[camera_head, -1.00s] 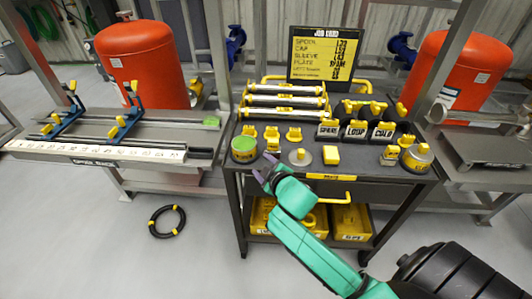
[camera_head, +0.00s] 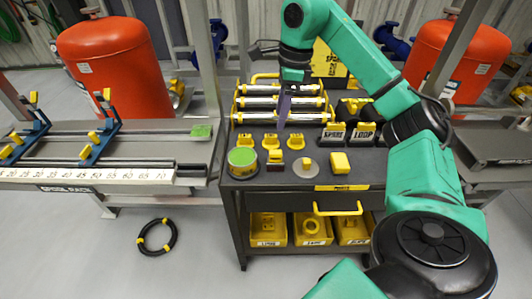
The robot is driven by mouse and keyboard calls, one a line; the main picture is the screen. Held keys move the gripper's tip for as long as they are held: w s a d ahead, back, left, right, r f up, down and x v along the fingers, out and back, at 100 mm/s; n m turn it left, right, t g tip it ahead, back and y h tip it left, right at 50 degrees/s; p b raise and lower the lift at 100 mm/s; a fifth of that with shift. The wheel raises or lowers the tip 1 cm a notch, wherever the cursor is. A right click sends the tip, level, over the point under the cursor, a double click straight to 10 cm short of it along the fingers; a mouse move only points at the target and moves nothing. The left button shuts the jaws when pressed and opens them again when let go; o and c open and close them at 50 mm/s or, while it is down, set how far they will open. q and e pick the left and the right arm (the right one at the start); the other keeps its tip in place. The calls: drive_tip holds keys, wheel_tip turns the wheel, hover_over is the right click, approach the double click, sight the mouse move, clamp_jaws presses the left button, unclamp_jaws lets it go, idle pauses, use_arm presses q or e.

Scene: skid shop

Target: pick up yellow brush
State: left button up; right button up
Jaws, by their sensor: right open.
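My right arm comes in from the right and arches over the tool cart (camera_head: 325,198). Its gripper (camera_head: 282,117) points down over the cart top, with narrow dark fingers in front of the silver rods; it is open, and no object shows in it. Below it, a small piece with a yellow top and dark base (camera_head: 275,160) stands near the cart's front; it may be the yellow brush. A plain yellow block (camera_head: 340,163) lies to its right. I cannot tell for certain which one is the brush. My left gripper is not in view.
A green-topped round tin (camera_head: 242,162) and a grey disc with a yellow knob (camera_head: 307,165) stand beside these pieces. Several yellow pieces (camera_head: 270,141) and labelled dark holders (camera_head: 362,133) sit behind. A black ring (camera_head: 157,237) lies on otherwise clear floor at left.

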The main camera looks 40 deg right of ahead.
drive_tip(key=b, duration=0.3)
hover_over(276, 152)
drive_tip(key=s, duration=0.1)
drive_tip(key=f, duration=0.5)
drive_tip(key=shift+s+d+f, duration=0.1)
drive_tip(key=shift+d+f, duration=0.15)
drive_tip(key=f, duration=0.3)
drive_tip(key=w+f, duration=0.1)
drive_tip(key=f, duration=0.4)
drive_tip(key=shift+w+a+f, duration=0.15)
drive_tip(key=shift+a+f, duration=0.05)
drive_tip(key=shift+f, duration=0.15)
clamp_jaws()
